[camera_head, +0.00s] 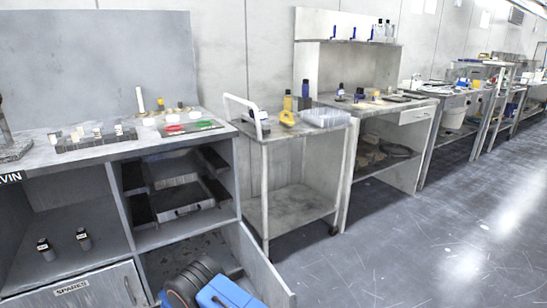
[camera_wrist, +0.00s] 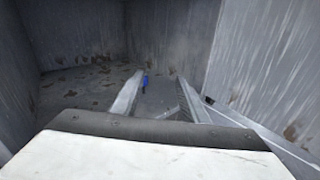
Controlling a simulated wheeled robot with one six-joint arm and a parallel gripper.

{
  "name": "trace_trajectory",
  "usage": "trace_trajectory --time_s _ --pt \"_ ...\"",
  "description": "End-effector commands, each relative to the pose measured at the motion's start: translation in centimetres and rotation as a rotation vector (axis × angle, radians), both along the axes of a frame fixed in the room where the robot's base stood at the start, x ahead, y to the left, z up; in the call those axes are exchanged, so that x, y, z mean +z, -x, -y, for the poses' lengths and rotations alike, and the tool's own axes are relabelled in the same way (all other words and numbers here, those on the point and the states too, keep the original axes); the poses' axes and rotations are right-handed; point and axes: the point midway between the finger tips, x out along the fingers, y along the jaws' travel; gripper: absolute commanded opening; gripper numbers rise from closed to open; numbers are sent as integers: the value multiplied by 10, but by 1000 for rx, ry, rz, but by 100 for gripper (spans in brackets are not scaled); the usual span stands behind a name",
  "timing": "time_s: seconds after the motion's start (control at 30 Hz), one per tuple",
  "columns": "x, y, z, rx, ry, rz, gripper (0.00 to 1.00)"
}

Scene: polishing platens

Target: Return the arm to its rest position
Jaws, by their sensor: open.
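My arm (camera_head: 215,290) shows at the bottom of the head view, in front of the open lower compartment (camera_head: 185,250) of the grey bench. My gripper (camera_wrist: 159,78) shows in the wrist view with its two fingers apart. It points into a grey, rust-spotted compartment (camera_wrist: 75,90). A small blue thing (camera_wrist: 146,80) shows between the fingers, close to the left fingertip. I cannot tell what it is or whether it touches the finger. The gripper cannot be made out in the head view.
An open door (camera_head: 262,270) stands right of my arm. A shut door labelled SPARES (camera_head: 80,292) is at lower left. Two small dark bottles (camera_head: 65,243) stand on the shelf above it. A grey cart (camera_head: 290,185) is to the right. The floor (camera_head: 400,240) further right is clear.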

Motion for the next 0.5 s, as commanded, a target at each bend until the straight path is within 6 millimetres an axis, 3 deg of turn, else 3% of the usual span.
trace_trajectory --time_s 0.17,0.5 --pt "56 -28 40 -108 -72 -16 41" --pt "170 -64 149 -360 -249 -56 41"
